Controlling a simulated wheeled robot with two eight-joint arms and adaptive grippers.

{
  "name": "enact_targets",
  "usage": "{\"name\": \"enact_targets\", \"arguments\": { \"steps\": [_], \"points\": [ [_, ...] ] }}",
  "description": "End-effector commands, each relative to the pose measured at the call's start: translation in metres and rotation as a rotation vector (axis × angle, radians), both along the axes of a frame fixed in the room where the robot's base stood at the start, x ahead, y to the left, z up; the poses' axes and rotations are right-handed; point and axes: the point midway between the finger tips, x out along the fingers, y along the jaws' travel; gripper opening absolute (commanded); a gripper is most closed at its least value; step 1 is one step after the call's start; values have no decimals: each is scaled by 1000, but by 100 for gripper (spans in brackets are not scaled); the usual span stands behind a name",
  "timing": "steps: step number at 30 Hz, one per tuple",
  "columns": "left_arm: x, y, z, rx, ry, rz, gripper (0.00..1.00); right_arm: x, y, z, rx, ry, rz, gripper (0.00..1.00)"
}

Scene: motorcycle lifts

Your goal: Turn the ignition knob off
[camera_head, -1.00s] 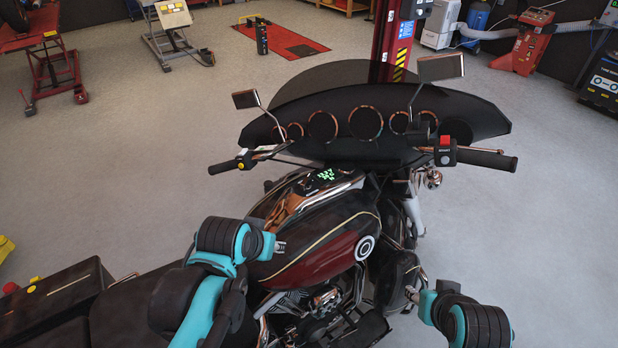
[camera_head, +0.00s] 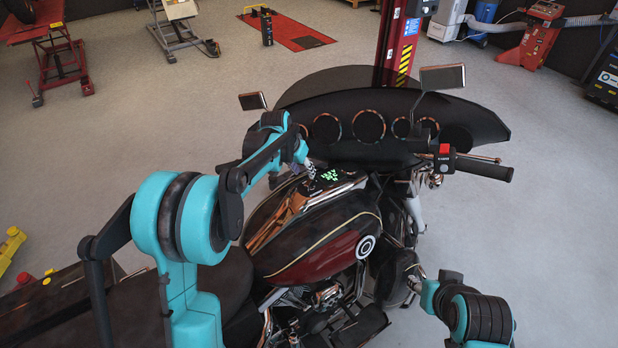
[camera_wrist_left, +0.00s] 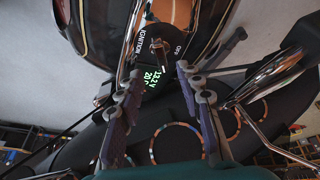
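The ignition knob (camera_wrist_left: 158,48) is a small metal lever-like knob on the dark tank console, between the words IGNITION and OFF in the left wrist view. The console (camera_wrist_left: 174,50) has a green digit display beside the knob; the display also shows in the head view (camera_head: 328,177). My left gripper (camera_wrist_left: 159,72) is open and empty, its fingers spread to either side of the line to the knob. In the head view my left gripper (camera_head: 309,168) is over the console, and the knob cannot be made out there. My right gripper (camera_head: 416,283) is beside the motorcycle, its fingers unclear.
The motorcycle's windshield fairing (camera_head: 400,115) with round gauges rises just beyond the console. The right handlebar grip (camera_head: 484,168) and mirror (camera_head: 442,78) stick out at the right. A red lift post (camera_head: 398,40) stands behind.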

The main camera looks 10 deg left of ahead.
Motion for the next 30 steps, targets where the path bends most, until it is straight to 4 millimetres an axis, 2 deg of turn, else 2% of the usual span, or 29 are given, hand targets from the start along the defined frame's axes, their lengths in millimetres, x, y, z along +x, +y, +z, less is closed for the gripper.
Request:
{"name": "enact_targets", "arguments": {
  "steps": [5, 12, 18, 28, 29, 30],
  "points": [
    [10, -2, -16, -2, 5, -6, 36, 0, 0, -2, 0, 0, 0, 40],
    [23, -8, -52, -2, 4, -6, 36, 0, 0, -12, 0, 0, 0, 40],
    [31, -13, -73, -2, 4, -5, 36, 0, 0, -16, 0, 0, 0, 40],
    [33, -14, -77, -2, 4, -5, 36, 0, 0, -16, 0, 0, 0, 40],
    [33, -14, -77, -2, 4, -5, 34, 0, 0, -16, 0, 0, 0, 40],
    [33, -14, -77, -2, 4, -5, 23, 0, 0, -16, 0, 0, 0, 40]
  ]
}}
